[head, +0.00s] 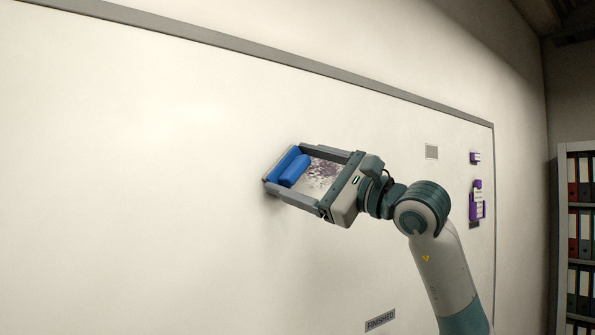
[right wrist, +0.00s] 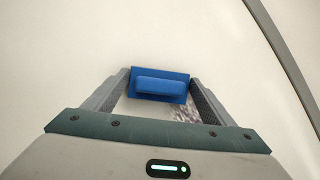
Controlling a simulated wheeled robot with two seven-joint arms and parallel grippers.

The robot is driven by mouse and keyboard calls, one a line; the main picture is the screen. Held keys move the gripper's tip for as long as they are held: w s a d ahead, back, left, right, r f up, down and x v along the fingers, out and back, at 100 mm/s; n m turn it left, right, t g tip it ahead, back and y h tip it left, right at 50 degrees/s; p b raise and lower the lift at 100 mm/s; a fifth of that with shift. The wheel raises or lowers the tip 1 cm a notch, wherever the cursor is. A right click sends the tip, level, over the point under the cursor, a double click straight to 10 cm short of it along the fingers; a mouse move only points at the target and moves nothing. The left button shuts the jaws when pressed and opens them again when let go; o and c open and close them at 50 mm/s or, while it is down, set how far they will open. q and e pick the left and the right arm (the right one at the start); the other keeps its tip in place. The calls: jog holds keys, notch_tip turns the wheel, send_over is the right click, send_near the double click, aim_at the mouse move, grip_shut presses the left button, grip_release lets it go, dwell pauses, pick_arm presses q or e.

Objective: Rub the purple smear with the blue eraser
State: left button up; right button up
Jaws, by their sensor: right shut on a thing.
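The blue eraser (head: 293,168) is between the fingers of my right gripper (head: 291,172) in the head view, up at the whiteboard. My right gripper is shut on it, with a finger at each end. The eraser also shows in the right wrist view (right wrist: 160,86), between both fingertips (right wrist: 160,88). The purple smear (head: 321,172) is a dark, speckled patch on the board, seen between the eraser and my gripper's palm. Part of it shows in the right wrist view (right wrist: 186,114) below the eraser's right end. My gripper hides some of the smear. My left gripper is not in view.
The large whiteboard (head: 130,170) has a grey frame along its top and right. A small grey patch (head: 432,152), purple items (head: 477,205) and a label (head: 380,320) are on it. A shelf of binders (head: 580,230) stands at the far right. The board's left is clear.

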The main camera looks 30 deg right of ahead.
jog(key=shift+d+b, duration=0.45)
jog(key=shift+d, duration=1.3)
jog(key=shift+w+d, duration=0.15)
jog(key=shift+d, duration=0.7)
jog(key=shift+w+d, duration=0.1)
jog(key=shift+d, duration=0.75)
jog(key=shift+d, duration=0.1)
jog(key=shift+w+d+b, duration=0.1)
jog(key=shift+d+b, duration=0.2)
jog(key=shift+d, duration=1.3)
jog(key=shift+w+d, duration=0.1)
jog(key=shift+d, duration=0.05)
jog(key=shift+w+d, duration=0.1)
jog(key=shift+d, duration=1.45)
